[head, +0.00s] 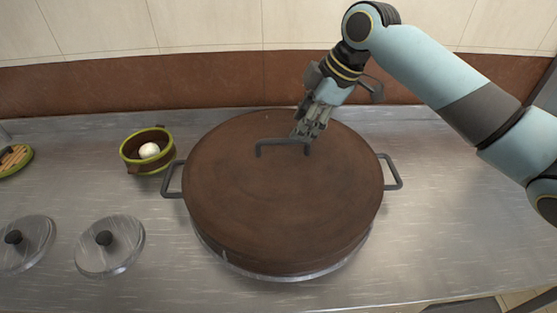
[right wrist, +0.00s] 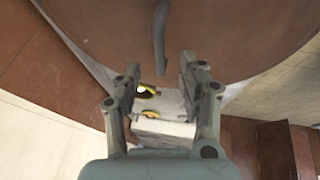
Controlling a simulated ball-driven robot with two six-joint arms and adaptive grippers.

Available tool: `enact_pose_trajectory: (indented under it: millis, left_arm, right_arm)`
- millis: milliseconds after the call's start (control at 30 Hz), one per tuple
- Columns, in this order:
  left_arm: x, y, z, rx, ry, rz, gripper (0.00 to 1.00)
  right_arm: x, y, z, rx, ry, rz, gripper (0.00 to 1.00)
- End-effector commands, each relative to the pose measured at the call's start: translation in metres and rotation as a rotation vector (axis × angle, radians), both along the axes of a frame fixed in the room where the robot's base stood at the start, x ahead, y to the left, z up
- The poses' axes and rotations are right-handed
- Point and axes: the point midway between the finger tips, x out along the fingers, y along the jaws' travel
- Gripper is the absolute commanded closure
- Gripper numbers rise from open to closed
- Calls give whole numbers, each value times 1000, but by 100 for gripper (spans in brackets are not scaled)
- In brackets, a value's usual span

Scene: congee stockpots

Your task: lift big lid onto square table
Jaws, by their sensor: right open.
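The big lid (head: 270,200) is a wide brown disc lying flat on a large pot whose side handles (head: 392,172) stick out left and right. A dark bar handle (head: 278,141) stands on the lid's far part. My right gripper (head: 303,140) is at the right end of that handle. In the right wrist view, my right gripper (right wrist: 167,62) is open, with the lid handle (right wrist: 160,40) beyond and between its fingers, not visibly gripped. The lid (right wrist: 100,25) fills the top of that view. My left gripper is not in view. I see no square table.
Two small round lids with black knobs (head: 109,245) (head: 25,243) lie on the steel counter (head: 165,290) at left. A brown-green bowl (head: 135,162) holding a white ball stands left of the pot. The counter right of the pot is clear.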

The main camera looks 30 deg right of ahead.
Motion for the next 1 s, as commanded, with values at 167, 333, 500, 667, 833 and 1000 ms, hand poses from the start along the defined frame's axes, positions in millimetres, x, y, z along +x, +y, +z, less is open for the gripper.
enact_pose_trajectory:
  millis: [167,333,500,667,833,1000]
  left_arm:
    - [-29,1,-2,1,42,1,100]
    - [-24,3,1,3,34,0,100]
    - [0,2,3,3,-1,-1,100]
    - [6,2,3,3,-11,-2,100]
    - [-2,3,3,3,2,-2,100]
    - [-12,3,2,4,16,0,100]
  right_arm:
    - [8,5,-19,1,0,-1,59]
    - [15,12,-33,4,1,-2,59]
    - [26,18,-57,1,2,-2,59]
    - [29,19,-66,-2,-1,0,59]
    - [29,19,-66,-2,-1,0,59]
    - [29,19,-66,-1,0,-1,80]
